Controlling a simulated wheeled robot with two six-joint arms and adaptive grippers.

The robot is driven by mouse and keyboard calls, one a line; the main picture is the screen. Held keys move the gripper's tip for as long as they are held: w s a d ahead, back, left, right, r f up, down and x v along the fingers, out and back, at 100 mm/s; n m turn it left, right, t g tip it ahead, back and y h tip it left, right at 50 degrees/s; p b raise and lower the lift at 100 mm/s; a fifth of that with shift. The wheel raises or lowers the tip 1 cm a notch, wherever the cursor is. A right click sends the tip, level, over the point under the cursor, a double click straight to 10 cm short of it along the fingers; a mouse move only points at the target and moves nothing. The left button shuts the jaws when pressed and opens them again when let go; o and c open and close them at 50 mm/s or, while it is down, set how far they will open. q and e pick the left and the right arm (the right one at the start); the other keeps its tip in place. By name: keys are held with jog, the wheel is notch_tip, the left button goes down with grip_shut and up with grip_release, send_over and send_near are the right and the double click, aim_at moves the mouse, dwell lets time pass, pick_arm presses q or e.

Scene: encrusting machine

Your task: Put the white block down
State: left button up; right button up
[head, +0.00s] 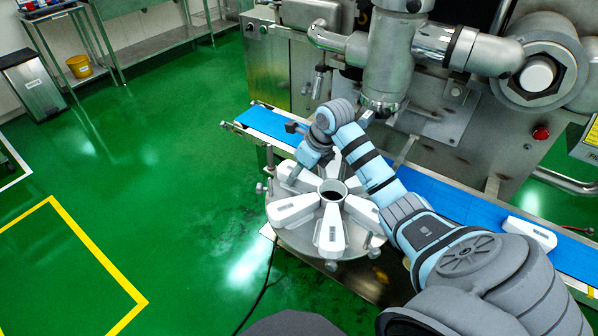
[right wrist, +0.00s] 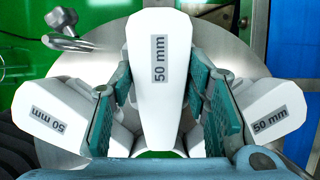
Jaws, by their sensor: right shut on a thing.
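A white wedge-shaped block (right wrist: 158,60) labelled "50 mm" lies lengthwise between the two teal finger pads of my right gripper (right wrist: 163,85). The gripper is shut on it. In the head view my right gripper (head: 306,160) is at the far left side of a round metal plate (head: 352,244), and it largely hides the held block. I cannot tell whether this block touches the plate. Other white blocks, such as the front one (head: 332,232) and the left one (head: 292,209), lie like spokes around a central tube (head: 332,189). My left gripper is not in view.
A blue conveyor belt (head: 465,207) runs behind the plate, with another white block (head: 530,232) at its right. The steel machine head (head: 386,65) hangs above the belt. In the wrist view, neighbouring blocks (right wrist: 50,118) (right wrist: 275,118) sit close outside both fingers. Green floor is clear at left.

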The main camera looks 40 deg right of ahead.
jog(key=o, duration=1)
jog(key=shift+f, duration=0.2)
jog(key=o, duration=0.4)
jog(key=shift+r, duration=0.1)
jog(key=shift+o, duration=0.2)
jog(key=shift+r, duration=0.35)
jog(key=p+v, duration=0.1)
jog(key=v, duration=1)
jog(key=shift+s+r, duration=0.25)
jog(key=shift+s, duration=0.05)
